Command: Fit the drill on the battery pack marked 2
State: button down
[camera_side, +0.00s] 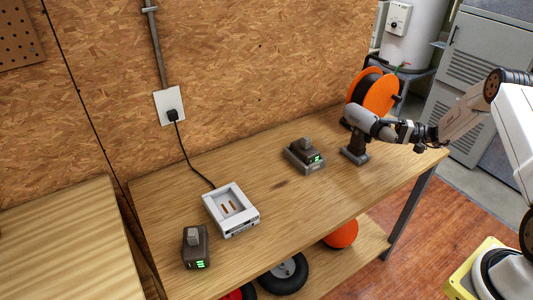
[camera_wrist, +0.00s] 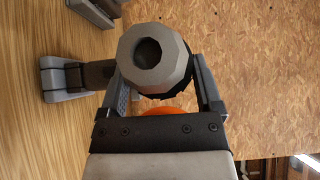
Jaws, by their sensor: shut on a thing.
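The grey and black drill (camera_side: 368,122) is upright at the right end of the bench, its handle pointing down and its foot at or just above the wood; I cannot tell which. My gripper (camera_side: 388,130) is shut on the drill's body. In the wrist view, the drill (camera_wrist: 148,52) is between the fingers of my gripper (camera_wrist: 160,72), with its round front end facing the camera and its handle to the left. One dark battery pack (camera_side: 304,155) lies left of the drill, and another battery pack (camera_side: 196,248) stands at the front left. Both have green marks too small to read surely.
A white charger (camera_side: 231,209) sits between the packs, its cord running to a wall outlet (camera_side: 170,104). An orange cable reel (camera_side: 374,92) stands close behind the drill.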

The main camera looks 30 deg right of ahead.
jog(key=s+r, duration=0.1)
jog(key=r, duration=0.2)
jog(key=s+a+r, duration=0.1)
jog(key=s+r, duration=0.1)
jog(key=r, duration=0.1)
jog(key=s+a+r, duration=0.1)
jog(key=r, duration=0.2)
jog(key=shift+s+r, duration=0.2)
jog(key=shift+s, duration=0.15)
jog(key=s+a+r, duration=0.3)
jog(key=s, duration=0.5)
jog(key=shift+a+r, duration=0.25)
jog(key=shift+r, duration=0.05)
dwell(0.3)
